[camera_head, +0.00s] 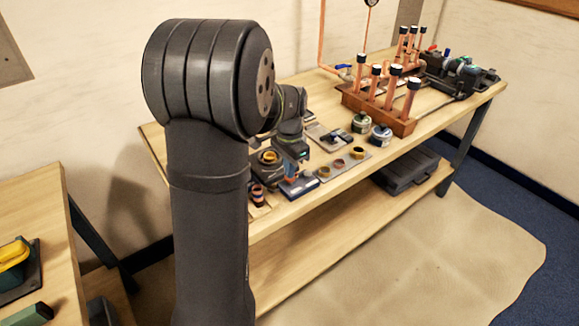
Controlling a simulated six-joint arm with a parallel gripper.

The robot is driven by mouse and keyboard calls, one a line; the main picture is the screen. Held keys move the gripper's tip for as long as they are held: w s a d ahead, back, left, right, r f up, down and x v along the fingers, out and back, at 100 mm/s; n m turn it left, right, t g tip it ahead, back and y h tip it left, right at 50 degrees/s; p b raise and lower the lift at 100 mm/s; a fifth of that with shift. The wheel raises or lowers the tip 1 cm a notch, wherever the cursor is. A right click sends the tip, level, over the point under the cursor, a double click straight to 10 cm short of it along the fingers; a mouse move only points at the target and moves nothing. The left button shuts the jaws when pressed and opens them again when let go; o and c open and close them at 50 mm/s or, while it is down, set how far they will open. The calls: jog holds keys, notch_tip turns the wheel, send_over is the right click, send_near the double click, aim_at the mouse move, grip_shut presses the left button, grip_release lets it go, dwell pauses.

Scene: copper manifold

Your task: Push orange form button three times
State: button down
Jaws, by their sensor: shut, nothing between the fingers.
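My arm reaches over the workbench, and my gripper (290,172) points down at the front part of the bench. It is shut and holds nothing that I can see. A small blue block with a pale top (300,188) lies right beneath it. A small orange-red spot (290,181) shows at the fingertips, on or just above this block. It may be the orange button, but it is too small to be sure. I cannot tell whether my fingertips touch it.
A grey plate with brass rings (339,163) lies to the right of my gripper. Two round tins (381,135) and a wooden rack of copper pipes (404,122) stand farther right. A dark ringed part (258,194) and a round brass-coloured part (268,157) sit close on the left.

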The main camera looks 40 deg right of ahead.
jog(key=shift+f, duration=0.9)
notch_tip(320, 180, up, 14)
jog(key=shift+r, duration=0.15)
jog(key=shift+d, duration=0.1)
dwell(2.0)
